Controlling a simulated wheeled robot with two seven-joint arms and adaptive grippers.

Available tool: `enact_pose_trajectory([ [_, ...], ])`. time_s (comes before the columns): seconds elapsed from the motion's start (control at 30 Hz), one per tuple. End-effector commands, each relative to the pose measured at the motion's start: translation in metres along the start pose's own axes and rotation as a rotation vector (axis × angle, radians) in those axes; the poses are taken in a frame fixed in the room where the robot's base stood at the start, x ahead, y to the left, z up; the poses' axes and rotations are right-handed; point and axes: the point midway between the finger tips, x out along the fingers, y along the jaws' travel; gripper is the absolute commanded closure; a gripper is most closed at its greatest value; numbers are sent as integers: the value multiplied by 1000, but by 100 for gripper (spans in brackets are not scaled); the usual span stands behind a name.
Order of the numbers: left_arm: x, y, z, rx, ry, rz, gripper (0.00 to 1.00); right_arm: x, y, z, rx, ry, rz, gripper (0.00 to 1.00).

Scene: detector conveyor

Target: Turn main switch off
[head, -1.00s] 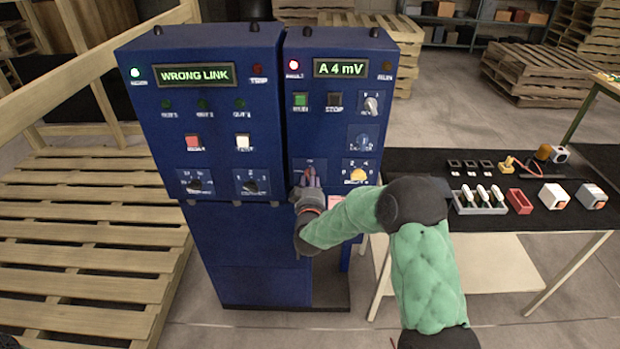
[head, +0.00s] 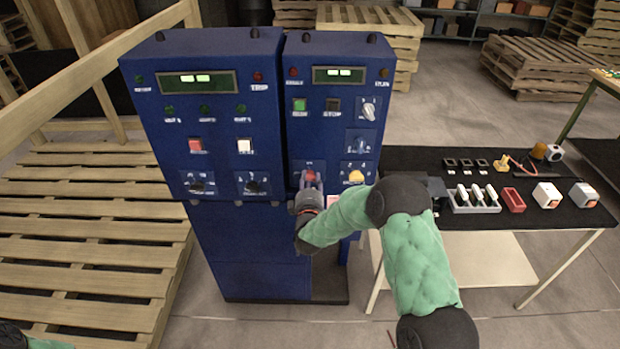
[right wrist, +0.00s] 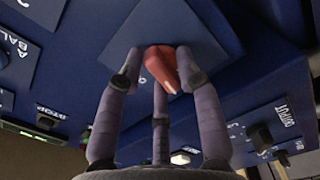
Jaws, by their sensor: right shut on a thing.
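The main switch is a red knob (right wrist: 161,68) on a square blue plate, seen close in the right wrist view. In the head view the red knob (head: 310,175) shows low on the right blue cabinet (head: 330,110). My right gripper (right wrist: 160,75) has its three fingers around the knob and is shut on it. In the head view my right gripper (head: 309,188) is at the knob, partly covering its plate. The knob sits turned at an angle to its plate in the wrist view. My left gripper is not in view; only a bit of my left arm shows at the bottom left corner.
The left blue cabinet (head: 205,115) stands beside it. Both displays show only short dashes, and their lamps look dark. A black table (head: 430,165) with small parts stands right; wooden pallets (head: 90,230) lie left.

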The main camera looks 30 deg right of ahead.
Motion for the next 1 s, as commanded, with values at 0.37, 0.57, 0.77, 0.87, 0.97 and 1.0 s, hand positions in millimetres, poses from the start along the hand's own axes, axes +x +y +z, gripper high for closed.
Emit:
enact_pose_trajectory([
  [0.37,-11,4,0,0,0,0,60,4,11,-2,-205,-3,21,97],
  [0.57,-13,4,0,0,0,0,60,4,11,-2,-247,-3,23,97],
  [0.77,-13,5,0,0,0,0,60,4,12,-3,-259,-2,24,97],
  [0.87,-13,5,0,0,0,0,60,4,12,-3,-259,-2,25,97],
  [0.97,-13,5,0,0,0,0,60,4,12,-3,-259,-1,25,97],
  [1.0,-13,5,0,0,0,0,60,4,12,-3,-258,-1,25,97],
])
